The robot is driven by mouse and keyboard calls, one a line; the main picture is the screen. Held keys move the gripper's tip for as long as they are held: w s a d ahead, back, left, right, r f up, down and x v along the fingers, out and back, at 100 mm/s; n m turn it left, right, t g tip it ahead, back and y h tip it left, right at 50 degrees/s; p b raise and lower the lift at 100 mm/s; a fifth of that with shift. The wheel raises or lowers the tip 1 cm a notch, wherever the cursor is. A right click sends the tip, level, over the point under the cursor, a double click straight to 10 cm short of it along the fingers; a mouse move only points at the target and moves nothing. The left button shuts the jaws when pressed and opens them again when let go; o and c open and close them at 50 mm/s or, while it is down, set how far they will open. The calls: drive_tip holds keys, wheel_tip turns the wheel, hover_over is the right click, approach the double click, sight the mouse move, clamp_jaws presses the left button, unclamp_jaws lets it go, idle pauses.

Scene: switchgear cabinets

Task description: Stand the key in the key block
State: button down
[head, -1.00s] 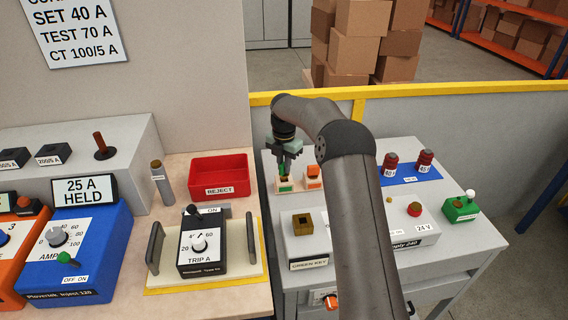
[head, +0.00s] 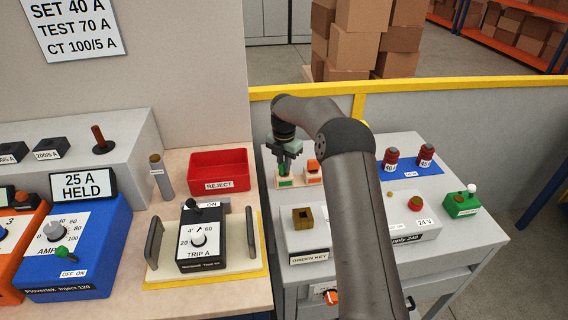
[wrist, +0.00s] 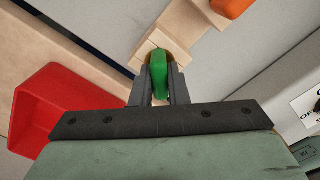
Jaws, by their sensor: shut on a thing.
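My gripper (head: 286,162) points down at the back left of the grey cabinet top and is shut on the green key (wrist: 158,72). In the wrist view the key's green head sits between both fingers. The key is at a light wooden holder (wrist: 150,50), which also shows in the head view (head: 281,184); I cannot tell whether the key is still seated in it. The key block (head: 303,218), a brass-coloured block with a dark square opening, stands on a grey box labelled GREEN KEY, in front of the gripper and apart from it.
An orange key (head: 313,168) stands in the holder's right part, close to my gripper. A red REJECT tray (head: 219,171) lies to the left. Red fuses (head: 391,159) on a blue mat and a grey supply box (head: 415,215) are to the right.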

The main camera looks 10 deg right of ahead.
drive_tip(key=c, duration=1.3)
unclamp_jaws()
wheel_tip(320, 180, up, 17)
drive_tip(key=b, duration=0.1)
drive_tip(key=s+a+r+m, duration=0.2)
drive_tip(key=s+r+m, duration=0.25)
drive_tip(key=s, duration=0.35)
drive_tip(key=s+d+f+m, duration=0.1)
drive_tip(key=s+f+m, duration=0.2)
drive_tip(key=s+m, duration=0.4)
drive_tip(key=s+d+f+m, duration=0.1)
drive_tip(key=s+f+m, duration=0.3)
drive_tip(key=s, duration=1.3)
drive_tip(key=s+d+f+m+t, duration=0.1)
drive_tip(key=s+f+m, duration=0.3)
drive_tip(key=s+m, duration=0.7)
drive_tip(key=shift+s+d+f, duration=0.1)
drive_tip(key=shift+s, duration=0.9)
